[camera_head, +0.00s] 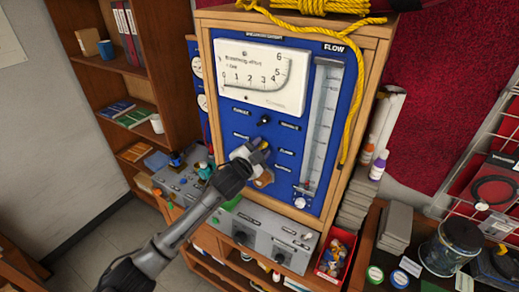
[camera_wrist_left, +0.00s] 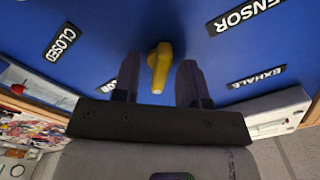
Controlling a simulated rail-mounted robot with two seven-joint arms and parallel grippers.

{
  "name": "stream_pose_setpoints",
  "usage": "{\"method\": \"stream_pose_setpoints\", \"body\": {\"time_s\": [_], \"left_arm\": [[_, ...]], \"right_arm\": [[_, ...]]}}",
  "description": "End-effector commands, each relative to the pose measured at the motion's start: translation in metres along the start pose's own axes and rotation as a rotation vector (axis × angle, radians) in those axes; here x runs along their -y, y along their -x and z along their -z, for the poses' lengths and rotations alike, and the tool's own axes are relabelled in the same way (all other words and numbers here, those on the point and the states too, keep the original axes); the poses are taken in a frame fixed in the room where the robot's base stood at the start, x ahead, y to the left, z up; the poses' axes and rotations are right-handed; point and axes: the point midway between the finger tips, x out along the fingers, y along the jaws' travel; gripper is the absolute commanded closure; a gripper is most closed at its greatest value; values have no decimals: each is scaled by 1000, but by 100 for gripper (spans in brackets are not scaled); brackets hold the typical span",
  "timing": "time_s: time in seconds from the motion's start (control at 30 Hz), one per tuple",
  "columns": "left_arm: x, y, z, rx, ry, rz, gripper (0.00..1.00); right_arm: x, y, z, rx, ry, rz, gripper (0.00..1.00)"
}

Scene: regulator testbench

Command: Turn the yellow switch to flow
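The yellow switch (camera_wrist_left: 159,68) stands on the blue panel (camera_wrist_left: 100,25) in the left wrist view. It lies between the two dark fingers of my left gripper (camera_wrist_left: 159,82), with blue panel showing on both sides of it. The gripper is open around it and not closed on it. Labels reading CLOSED, EXHALE and one ending in ENSOR surround the switch. In the head view my left gripper (camera_head: 258,155) is at the lower middle of the panel and largely hides the switch. My right gripper is not in view.
A black knob (camera_head: 263,121) sits on the panel above my left gripper. A white dial gauge (camera_head: 262,75) is higher up, and a FLOW tube (camera_head: 322,125) stands at the right. A yellow rope (camera_head: 353,95) hangs beside the tube. A grey control box (camera_head: 255,237) stands below.

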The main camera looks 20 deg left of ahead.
Motion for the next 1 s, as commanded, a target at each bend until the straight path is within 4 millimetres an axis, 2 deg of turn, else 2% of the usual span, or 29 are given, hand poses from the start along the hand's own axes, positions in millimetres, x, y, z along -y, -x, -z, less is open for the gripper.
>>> {"method": "stream_pose_setpoints", "body": {"time_s": [0.17, 0.27, 0.8, 1.0], "left_arm": [[-1, 5, -1, 0, 0, 0, 61], [-1, 14, -2, -1, 0, 0, 61], [-2, 104, -2, 0, 0, 0, 61], [-1, 127, -1, -1, -1, 0, 61]], "right_arm": [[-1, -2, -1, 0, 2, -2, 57], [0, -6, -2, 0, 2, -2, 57], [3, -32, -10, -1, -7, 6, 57], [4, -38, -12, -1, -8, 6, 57]]}}
